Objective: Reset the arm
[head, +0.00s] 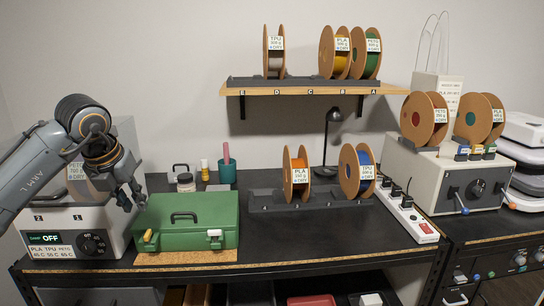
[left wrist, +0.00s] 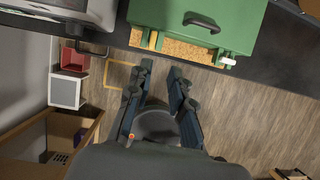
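My left arm (head: 50,165) comes in from the left in the head view. Its gripper (head: 132,197) hangs beside the left end of the green toolbox, in front of the white dryer box (head: 60,222). In the left wrist view the two fingers of the gripper (left wrist: 160,78) stand apart with nothing between them. The floor shows beyond them, and the green toolbox (left wrist: 245,22) is past the fingertips at the top. My right gripper is in neither view.
The green toolbox (head: 190,238) is closed, on a cork mat (head: 185,260). Spools stand on a bench rack (head: 320,202) and a wall shelf (head: 310,90). A power strip (head: 408,215) and second white dryer (head: 445,175) are at right. The bench front is mostly clear.

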